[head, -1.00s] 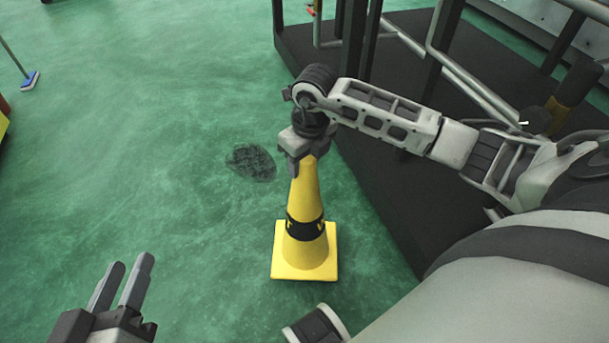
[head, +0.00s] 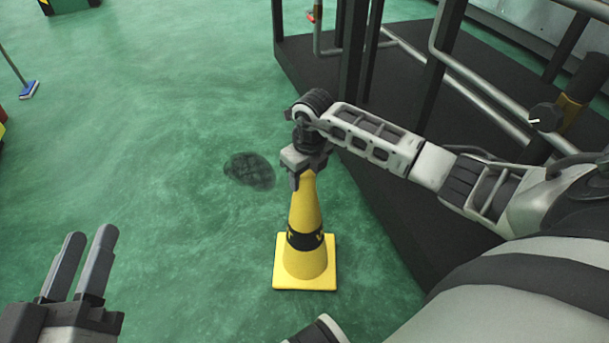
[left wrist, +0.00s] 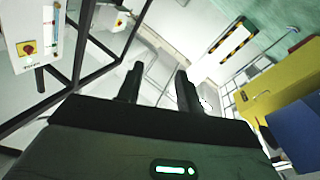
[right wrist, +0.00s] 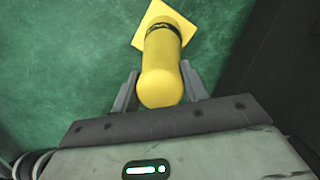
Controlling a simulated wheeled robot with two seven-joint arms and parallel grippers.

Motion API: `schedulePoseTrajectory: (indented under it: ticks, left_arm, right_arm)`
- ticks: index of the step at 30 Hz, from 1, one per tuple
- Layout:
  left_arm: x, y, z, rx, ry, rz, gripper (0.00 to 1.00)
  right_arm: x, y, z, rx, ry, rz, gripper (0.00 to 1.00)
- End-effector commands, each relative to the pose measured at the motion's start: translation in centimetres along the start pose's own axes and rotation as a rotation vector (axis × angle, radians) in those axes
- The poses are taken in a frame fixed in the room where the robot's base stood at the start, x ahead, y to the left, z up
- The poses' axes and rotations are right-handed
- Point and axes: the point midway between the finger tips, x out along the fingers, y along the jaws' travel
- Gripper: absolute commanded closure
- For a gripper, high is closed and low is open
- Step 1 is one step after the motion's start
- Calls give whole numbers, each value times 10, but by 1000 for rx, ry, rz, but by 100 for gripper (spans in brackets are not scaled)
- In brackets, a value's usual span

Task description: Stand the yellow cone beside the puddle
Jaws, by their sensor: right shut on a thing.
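The yellow cone (head: 305,215) with a black band and square base is upright in the head view. Its base is on or just above the green floor; I cannot tell which. My right gripper (head: 303,172) is shut on the cone's top. In the right wrist view the cone (right wrist: 160,55) sits between the fingers of the right gripper (right wrist: 158,88), its base farther off. The dark puddle (head: 249,170) lies up and left of the cone base, apart from it. My left gripper (head: 91,235) is open and empty at lower left; its fingers also show in the left wrist view (left wrist: 160,70).
A dark platform (head: 400,225) with metal rails (head: 470,75) stands close to the right of the cone. A blue-headed broom (head: 29,90) is at the far left. The green floor left of the cone and around the puddle is clear.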

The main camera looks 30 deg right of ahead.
Motion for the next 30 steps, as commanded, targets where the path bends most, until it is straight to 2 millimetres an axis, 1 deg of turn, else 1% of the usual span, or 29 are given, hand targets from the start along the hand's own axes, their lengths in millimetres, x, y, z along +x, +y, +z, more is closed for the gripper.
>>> schedulePoseTrajectory:
  ticks: [3, 4, 5, 6, 14, 17, 19, 21, 23, 27, 30]
  left_arm:
    - [0, 0, 0, 6, 4, 1, 64]
    - [0, 0, -1, 10, 9, 2, 64]
    - [0, 0, -2, 10, 9, 2, 64]
    - [0, 0, -1, 10, 9, 2, 64]
    - [0, 0, -2, 9, 8, 2, 64]
    - [1, 1, -3, 0, 0, 4, 64]
    - [-1, 2, 1, -30, -30, -3, 64]
    - [-8, 2, 15, -106, -100, -29, 64]
    - [-13, 5, 23, -168, -153, -42, 64]
    - [-15, 3, 27, -143, -200, -64, 64]
    - [-15, 1, 28, -107, -218, -78, 64]
  right_arm:
    - [0, 0, 1, 0, -4, 0, 100]
    - [2, 0, -1, 0, 1, -1, 53]
    - [2, 0, 0, 0, 1, 0, 45]
    - [2, 0, 0, 0, 1, 0, 34]
    - [1, 0, 0, 0, 1, 0, 34]
    - [-4, 0, 0, 0, -1, -1, 34]
    - [-13, 0, 1, 0, -2, -2, 34]
    - [-26, 0, 1, 0, -3, -1, 34]
    - [-39, -1, 1, -2, -2, -3, 34]
    - [-71, -1, 1, -2, -3, -3, 34]
    - [-90, 0, 1, 0, -2, -2, 34]
